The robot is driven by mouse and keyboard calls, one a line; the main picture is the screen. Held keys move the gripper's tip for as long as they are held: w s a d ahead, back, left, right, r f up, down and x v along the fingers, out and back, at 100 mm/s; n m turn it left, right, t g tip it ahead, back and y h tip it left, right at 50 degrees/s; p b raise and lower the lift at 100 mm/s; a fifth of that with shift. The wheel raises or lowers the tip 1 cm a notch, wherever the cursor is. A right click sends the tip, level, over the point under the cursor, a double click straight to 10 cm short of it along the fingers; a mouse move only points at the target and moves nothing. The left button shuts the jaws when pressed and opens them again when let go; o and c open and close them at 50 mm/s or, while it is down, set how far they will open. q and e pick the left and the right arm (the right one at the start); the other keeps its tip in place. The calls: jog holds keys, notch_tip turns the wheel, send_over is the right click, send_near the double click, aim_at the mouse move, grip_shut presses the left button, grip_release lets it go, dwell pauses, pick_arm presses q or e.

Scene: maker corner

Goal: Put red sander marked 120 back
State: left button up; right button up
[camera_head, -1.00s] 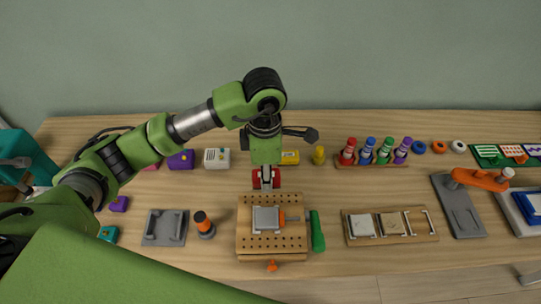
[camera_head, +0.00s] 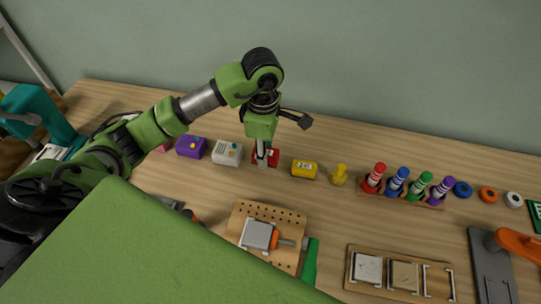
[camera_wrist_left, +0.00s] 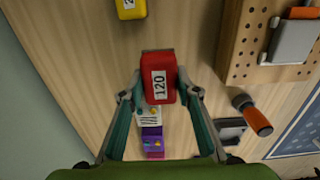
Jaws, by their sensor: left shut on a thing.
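The red sander (camera_wrist_left: 159,72) carries a white label reading 120 in the left wrist view. My left gripper (camera_wrist_left: 160,95) is shut on it, one finger on each side. In the head view the red sander (camera_head: 272,157) is between the white block (camera_head: 227,153) and the yellow block (camera_head: 304,169), in line with the back row. My left gripper (camera_head: 262,161) comes down on it from above and hides part of it. I cannot tell whether its underside touches the table. My right gripper is not in view.
A purple block (camera_head: 191,146) stands left of the white block. A yellow peg-like piece (camera_head: 339,174) and a rack of colored markers (camera_head: 400,200) stand to the right. A pegboard (camera_head: 290,217) with a clamp lies in front. Bare wood separates the row and pegboard.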

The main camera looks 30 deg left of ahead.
aim_at(270, 153)
pick_arm(q)
jog(key=w+f, duration=0.1)
jog(key=f, duration=0.1)
jog(key=w+f, duration=0.1)
jog(key=w, duration=0.1)
jog(key=shift+a+f, duration=0.2)
jog(key=shift+f, duration=0.2)
jog(key=shift+w+a+f+p, duration=0.1)
jog(key=shift+w+f+p, duration=0.2)
jog(key=shift+f, duration=0.15)
notch_tip(270, 153, down, 2)
jog(key=shift+f+p, duration=0.2)
jog(key=shift+p, duration=0.35)
jog(key=shift+w+f, duration=0.1)
jog(key=shift+f, duration=0.3)
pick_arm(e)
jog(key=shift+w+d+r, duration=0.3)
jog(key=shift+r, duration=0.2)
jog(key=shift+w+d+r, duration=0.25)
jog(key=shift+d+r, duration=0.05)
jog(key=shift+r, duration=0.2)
pick_arm(q)
jog(key=shift+f, duration=0.15)
jog(key=o, duration=1)
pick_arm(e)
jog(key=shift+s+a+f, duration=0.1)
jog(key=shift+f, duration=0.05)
